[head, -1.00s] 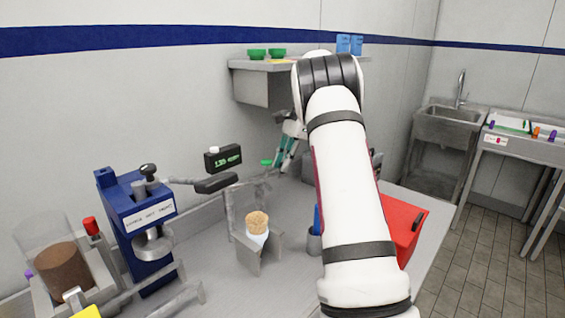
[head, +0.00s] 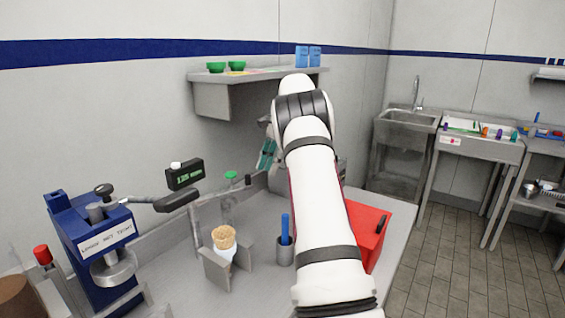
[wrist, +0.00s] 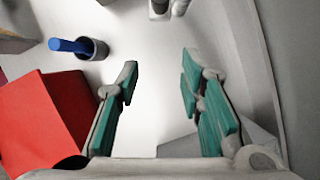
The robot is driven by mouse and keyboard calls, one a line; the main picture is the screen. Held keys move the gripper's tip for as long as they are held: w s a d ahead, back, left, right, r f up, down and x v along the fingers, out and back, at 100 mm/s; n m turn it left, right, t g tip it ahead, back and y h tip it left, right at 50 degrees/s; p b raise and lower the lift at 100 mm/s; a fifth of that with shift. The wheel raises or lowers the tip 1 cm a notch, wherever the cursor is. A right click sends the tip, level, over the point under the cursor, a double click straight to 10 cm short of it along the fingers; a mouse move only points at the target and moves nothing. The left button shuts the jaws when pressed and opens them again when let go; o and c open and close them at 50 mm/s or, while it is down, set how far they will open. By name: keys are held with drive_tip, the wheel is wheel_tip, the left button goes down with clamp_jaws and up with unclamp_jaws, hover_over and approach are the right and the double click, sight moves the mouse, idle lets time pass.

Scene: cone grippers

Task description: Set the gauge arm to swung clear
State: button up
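The gauge arm (head: 146,199) is a thin grey rod running right from the top of the blue press (head: 92,243). A dark bar (head: 178,201) is at its right end, below a small black gauge with a green readout (head: 185,174). My gripper (head: 267,154) is to the right of the gauge and apart from it, partly hidden behind my arm. In the wrist view my gripper (wrist: 160,82) shows its two teal-padded fingers wide apart with nothing between them. The gauge does not show clearly in the wrist view.
A cone in a grey holder (head: 224,240), a cup with a blue stick (head: 285,250) and a red box (head: 369,235) stand on the bench. A shelf (head: 220,95) with green bowls juts from the wall. A green-topped item (head: 231,176) stands near the wall.

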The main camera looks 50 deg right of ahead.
drive_tip(key=shift+s+d, duration=0.25)
drive_tip(key=shift+d, duration=0.6)
drive_tip(key=shift+s+d, duration=0.25)
drive_tip(key=shift+d, duration=0.6)
drive_tip(key=shift+s+d, duration=0.25)
drive_tip(key=shift+d, duration=0.6)
drive_tip(key=shift+c, duration=0.6)
